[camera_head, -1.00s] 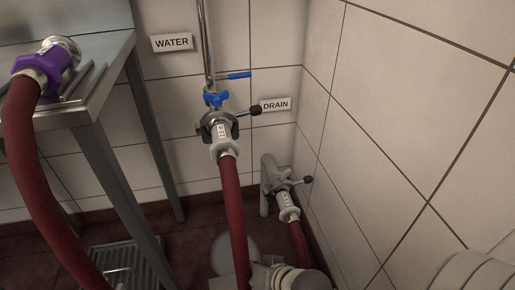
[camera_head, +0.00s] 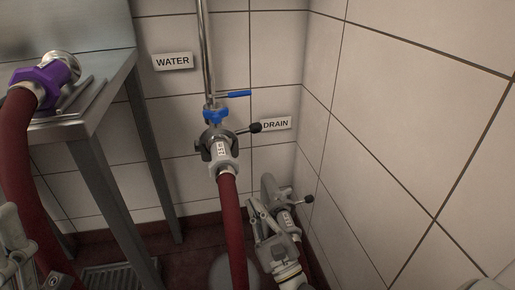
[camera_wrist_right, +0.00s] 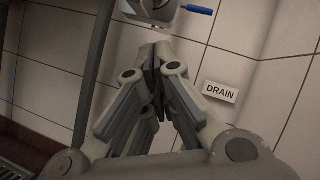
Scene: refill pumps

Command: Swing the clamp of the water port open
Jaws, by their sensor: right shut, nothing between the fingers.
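The water port is at the lower end of the steel pipe (camera_head: 207,50), with a blue valve (camera_head: 215,115) and blue lever (camera_head: 233,94). Its grey clamp (camera_head: 210,143) sits around the white-labelled hose coupling (camera_head: 222,152) and looks closed, with the black-knobbed handle (camera_head: 254,127) pointing right. My right gripper (camera_head: 258,208) is shut and empty, below and right of this clamp, apart from it, partly in front of the drain port. In the right wrist view its fingers (camera_wrist_right: 157,62) meet. Grey parts of my left gripper (camera_head: 14,248) show at the lower left; its fingertips are unclear.
A red hose (camera_head: 232,225) hangs from the water port. A steel table (camera_head: 75,128) with a purple coupling (camera_head: 42,80) and red hose stands left. The tiled wall (camera_head: 400,130) closes the right side.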

